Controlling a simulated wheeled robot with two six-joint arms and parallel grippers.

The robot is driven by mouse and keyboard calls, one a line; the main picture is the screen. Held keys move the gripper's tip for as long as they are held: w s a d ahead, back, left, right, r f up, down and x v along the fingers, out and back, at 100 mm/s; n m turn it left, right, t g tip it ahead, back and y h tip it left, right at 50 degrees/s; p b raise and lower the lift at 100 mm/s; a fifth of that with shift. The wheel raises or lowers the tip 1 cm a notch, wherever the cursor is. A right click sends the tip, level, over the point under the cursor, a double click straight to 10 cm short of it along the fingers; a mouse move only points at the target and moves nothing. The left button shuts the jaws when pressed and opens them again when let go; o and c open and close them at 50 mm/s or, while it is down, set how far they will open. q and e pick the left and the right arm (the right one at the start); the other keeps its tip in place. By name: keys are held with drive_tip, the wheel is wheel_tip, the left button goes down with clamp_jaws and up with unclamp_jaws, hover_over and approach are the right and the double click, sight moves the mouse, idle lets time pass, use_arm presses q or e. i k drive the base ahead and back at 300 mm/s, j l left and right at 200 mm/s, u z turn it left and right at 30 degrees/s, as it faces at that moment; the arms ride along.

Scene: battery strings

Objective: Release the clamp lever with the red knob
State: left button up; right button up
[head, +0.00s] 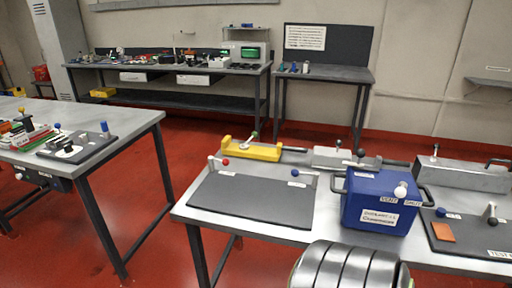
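A small clamp lever (213,160) with a red knob (226,161) stands at the back left corner of a dark grey mat (250,203) on the near table. The lever has a pale upright, and the knob points to the right. A white label (227,173) lies just below it. A similar lever with a blue knob (294,172) stands at the mat's back right corner. Neither of my grippers shows in the head view.
Behind the mat is a yellow fixture (250,151) with an upright lever. A blue box (382,203) stands right of the mat. A grey ribbed rounded shape (345,268) fills the bottom centre. The mat's middle is clear. Another table (110,155) stands left.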

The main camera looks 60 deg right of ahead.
sight(225, 162)
drive_tip(key=z, duration=1.65)
drive_tip(key=j+z, duration=0.45)
drive_tip(key=i+j+z, duration=0.1)
drive_tip(key=j+z, duration=0.2)
drive_tip(key=z, duration=0.15)
drive_tip(key=j+z, duration=0.45)
drive_tip(key=k+l, duration=0.05)
drive_tip(key=l, duration=0.05)
